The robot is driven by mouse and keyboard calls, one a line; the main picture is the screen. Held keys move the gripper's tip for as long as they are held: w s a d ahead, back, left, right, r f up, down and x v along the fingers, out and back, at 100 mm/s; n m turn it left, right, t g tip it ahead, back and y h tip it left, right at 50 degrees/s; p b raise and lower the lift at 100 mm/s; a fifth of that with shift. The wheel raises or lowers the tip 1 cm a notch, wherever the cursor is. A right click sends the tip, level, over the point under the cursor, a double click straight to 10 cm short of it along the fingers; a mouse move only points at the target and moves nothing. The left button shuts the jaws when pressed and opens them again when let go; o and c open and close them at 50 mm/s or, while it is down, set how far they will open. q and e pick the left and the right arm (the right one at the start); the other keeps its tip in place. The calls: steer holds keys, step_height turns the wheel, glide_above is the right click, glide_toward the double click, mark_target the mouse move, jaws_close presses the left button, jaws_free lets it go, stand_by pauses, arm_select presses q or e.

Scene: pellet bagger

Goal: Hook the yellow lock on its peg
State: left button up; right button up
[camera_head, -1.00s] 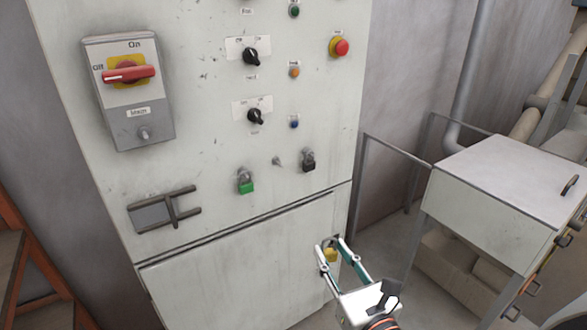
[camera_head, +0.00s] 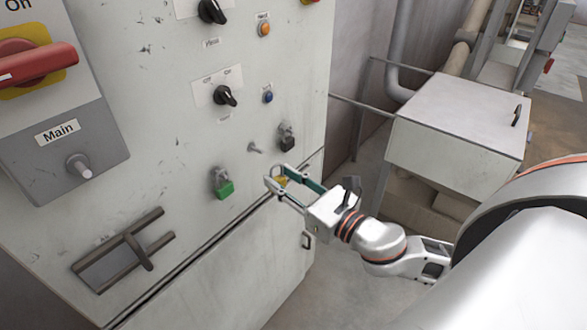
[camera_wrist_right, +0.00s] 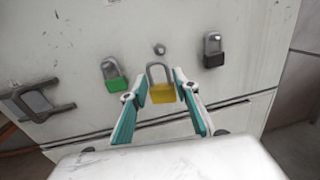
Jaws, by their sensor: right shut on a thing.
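My right gripper (camera_head: 297,186) is shut on the yellow lock (camera_head: 280,181). In the right wrist view the yellow lock (camera_wrist_right: 162,92) sits between the fingertips, its grey shackle upward. A bare grey peg (camera_head: 254,148) sticks out of the cabinet front; it also shows in the right wrist view (camera_wrist_right: 160,49), just above the shackle in the picture. The lock's shackle is apart from the peg there. A green lock (camera_head: 222,185) hangs left of the peg and a black lock (camera_head: 286,138) right of it. My left gripper is not in view.
The cabinet (camera_head: 150,130) carries knobs, coloured buttons and a grey main switch box (camera_head: 60,140) with a short post. A dark bracket holder (camera_head: 122,250) juts out at the lower left. A pale metal box (camera_head: 455,115) stands at the right.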

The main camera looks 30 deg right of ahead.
steer(key=shift+w+d+r+n+y, duration=0.3)
steer(key=shift+w+n+y, duration=0.25)
steer(key=shift+y, duration=0.25)
steer(key=shift+s+d+r+n+g+y+b, duration=0.15)
steer(key=shift+d+r+n+g+y+b, duration=0.1)
steer(key=shift+n+g+y+b, duration=0.35)
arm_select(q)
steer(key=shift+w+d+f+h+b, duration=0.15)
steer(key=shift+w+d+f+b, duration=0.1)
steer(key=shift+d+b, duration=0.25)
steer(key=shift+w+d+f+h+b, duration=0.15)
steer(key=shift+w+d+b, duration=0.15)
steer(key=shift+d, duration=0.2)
arm_select(e)
steer(key=shift+s+d+r+n+g+y, duration=0.3)
steer(key=shift+n+g+y, duration=0.3)
steer(key=shift+y, duration=0.3)
steer(key=shift+s+d+r+n+g+y, duration=0.2)
steer(key=shift+d+n+g+y, duration=0.2)
steer(key=shift+n+y, duration=0.4)
steer(key=shift+s+d+r+n+g+y, duration=0.25)
steer(key=shift+n+g+y, duration=0.3)
steer(key=shift+y, duration=0.45)
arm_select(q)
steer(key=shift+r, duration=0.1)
arm_select(e)
steer(key=shift+w, duration=0.1)
